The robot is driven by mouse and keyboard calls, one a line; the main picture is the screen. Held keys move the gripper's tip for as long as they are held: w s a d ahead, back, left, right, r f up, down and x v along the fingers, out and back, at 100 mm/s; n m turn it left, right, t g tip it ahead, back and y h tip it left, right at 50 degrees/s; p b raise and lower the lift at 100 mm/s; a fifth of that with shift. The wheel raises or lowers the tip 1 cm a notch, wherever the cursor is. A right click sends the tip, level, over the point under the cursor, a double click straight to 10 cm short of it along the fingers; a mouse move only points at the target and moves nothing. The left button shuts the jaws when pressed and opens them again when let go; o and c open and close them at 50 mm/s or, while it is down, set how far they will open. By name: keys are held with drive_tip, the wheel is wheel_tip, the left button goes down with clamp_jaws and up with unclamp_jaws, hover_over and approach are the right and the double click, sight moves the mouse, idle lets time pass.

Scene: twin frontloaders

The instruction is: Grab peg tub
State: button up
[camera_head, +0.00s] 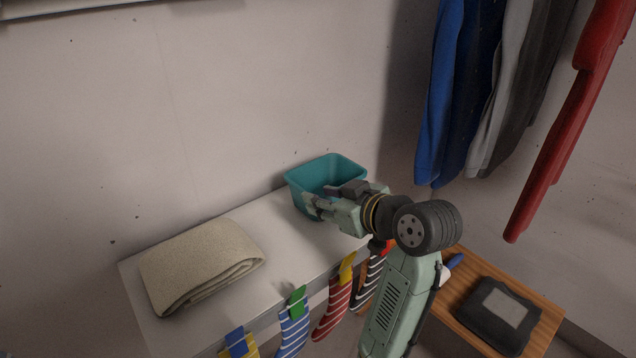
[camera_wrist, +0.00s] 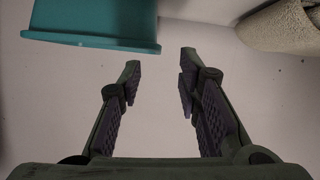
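A teal tub (camera_head: 308,176), the likely peg tub, stands on the white shelf against the wall. Its contents are mostly hidden by my arm and its own walls. My gripper (camera_head: 318,203) overlaps the front of the tub in the head view. In the wrist view the tub (camera_wrist: 100,22) is at the upper left, ahead of the left finger. My gripper (camera_wrist: 160,78) is open there, with nothing between its fingers. The fingertips appear apart from the tub, with the gap to its right.
The white shelf (camera_head: 285,250) holds a folded beige towel (camera_head: 200,262), also at the wrist view's upper right (camera_wrist: 285,25). Striped socks (camera_head: 293,328) hang from pegs along its front edge. Clothes (camera_head: 450,90) hang at right. A dark flat object (camera_head: 490,312) lies on a wooden surface (camera_head: 548,318).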

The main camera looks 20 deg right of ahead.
sight(300, 188)
drive_tip(key=p+x, duration=0.2)
drive_tip(key=x, duration=0.7)
drive_tip(key=shift+w, duration=0.2)
clamp_jaws()
idle(0.3)
